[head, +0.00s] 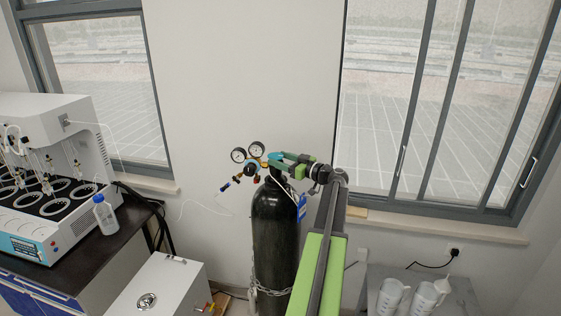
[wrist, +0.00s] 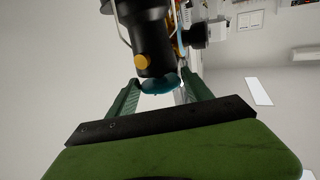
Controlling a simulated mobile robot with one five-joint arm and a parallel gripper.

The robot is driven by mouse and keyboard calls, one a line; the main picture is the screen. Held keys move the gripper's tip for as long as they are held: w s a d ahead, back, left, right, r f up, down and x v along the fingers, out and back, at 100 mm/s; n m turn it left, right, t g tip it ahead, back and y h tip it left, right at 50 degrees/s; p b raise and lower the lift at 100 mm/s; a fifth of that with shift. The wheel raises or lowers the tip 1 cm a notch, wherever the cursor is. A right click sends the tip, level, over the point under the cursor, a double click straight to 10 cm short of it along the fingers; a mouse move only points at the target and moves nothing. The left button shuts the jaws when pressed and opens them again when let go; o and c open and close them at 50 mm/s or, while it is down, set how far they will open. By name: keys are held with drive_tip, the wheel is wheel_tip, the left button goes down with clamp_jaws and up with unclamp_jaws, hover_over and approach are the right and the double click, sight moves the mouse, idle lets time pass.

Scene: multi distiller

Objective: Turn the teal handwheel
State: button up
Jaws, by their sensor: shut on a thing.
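The teal handwheel (head: 274,157) sits on top of the black gas cylinder (head: 274,235), beside the regulator with its two round gauges (head: 247,154). In the wrist view the handwheel (wrist: 160,86) shows as a teal disc between my two green fingers. My gripper (head: 281,160) reaches in from the right at the cylinder's top and is shut on the handwheel. In the wrist view my gripper (wrist: 160,90) has one finger on each side of the wheel. The fingers partly hide the wheel in the head view.
A white multi-distiller (head: 45,170) and a bottle (head: 103,214) stand on the bench at the left. A white box (head: 158,285) is left of the cylinder. A chain (head: 268,290) wraps the cylinder's lower part. White jugs (head: 425,298) stand at the lower right.

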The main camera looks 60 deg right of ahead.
drive_tip(key=o, duration=1.2)
drive_tip(key=s, duration=0.5)
drive_tip(key=s+a, duration=0.1)
drive_tip(key=s, duration=1.1)
drive_tip(key=shift+s+a, duration=0.15)
drive_tip(key=shift+s, duration=0.1)
